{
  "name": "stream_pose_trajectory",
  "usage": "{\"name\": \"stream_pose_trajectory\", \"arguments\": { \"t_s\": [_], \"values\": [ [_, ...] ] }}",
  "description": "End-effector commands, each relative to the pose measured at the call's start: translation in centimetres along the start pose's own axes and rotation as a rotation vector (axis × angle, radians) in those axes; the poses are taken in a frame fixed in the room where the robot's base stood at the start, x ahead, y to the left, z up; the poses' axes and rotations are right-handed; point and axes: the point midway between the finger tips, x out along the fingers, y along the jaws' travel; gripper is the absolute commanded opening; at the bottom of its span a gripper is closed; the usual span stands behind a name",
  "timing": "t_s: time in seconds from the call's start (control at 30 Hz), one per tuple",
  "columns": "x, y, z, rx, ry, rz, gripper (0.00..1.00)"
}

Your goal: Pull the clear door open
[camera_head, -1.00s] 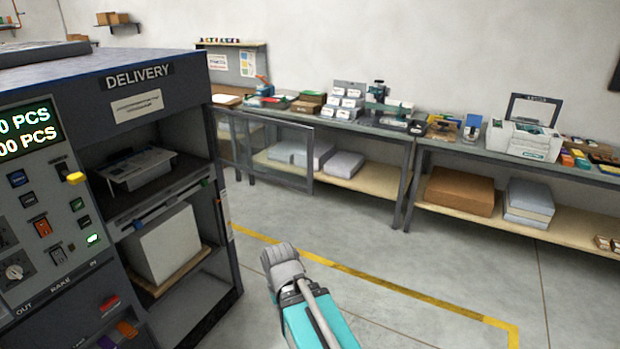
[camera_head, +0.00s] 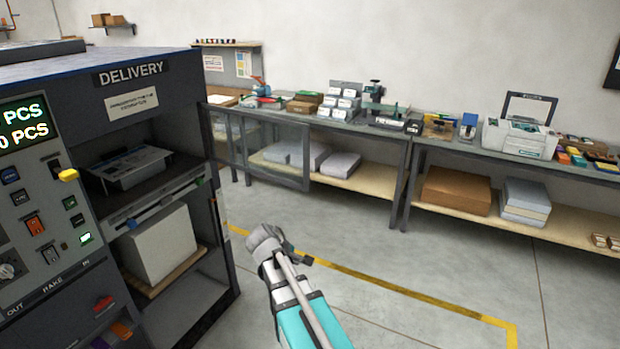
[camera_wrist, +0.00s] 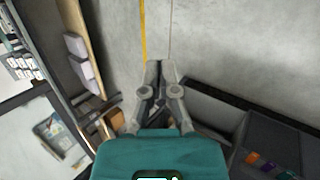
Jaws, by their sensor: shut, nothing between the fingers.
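The clear door (camera_head: 258,150) is a see-through panel in a dark frame. It stands swung out to the right from the delivery unit (camera_head: 128,74), leaving the front of the bay uncovered. My gripper (camera_head: 300,256) is to the right of the unit, below the door in the picture and apart from it. In the wrist view the fingers (camera_wrist: 157,68) are together with nothing between them, over the floor. I cannot make out the door surely in the wrist view.
The bay holds a tray of printed sheets (camera_head: 133,168) and a white stack (camera_head: 158,243). A control panel (camera_head: 40,205) is at left. Benches (camera_head: 400,137) with equipment and paper stacks line the wall. The floor (camera_head: 440,250) with a yellow line is free.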

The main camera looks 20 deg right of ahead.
Motion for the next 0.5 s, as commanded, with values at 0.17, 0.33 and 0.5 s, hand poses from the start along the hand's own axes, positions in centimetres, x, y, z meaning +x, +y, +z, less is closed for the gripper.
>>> {"name": "stream_pose_trajectory", "arguments": {
  "t_s": [0.17, 0.33, 0.5],
  "values": [
    [1.5, 6.3, -2.5, -0.314, -0.083, 0.244, 0.00],
    [1.5, 11.9, -4.8, -0.635, -0.217, 0.454, 0.00],
    [0.8, 16.6, -7.5, -0.945, -0.392, 0.624, 0.00]
  ]
}}
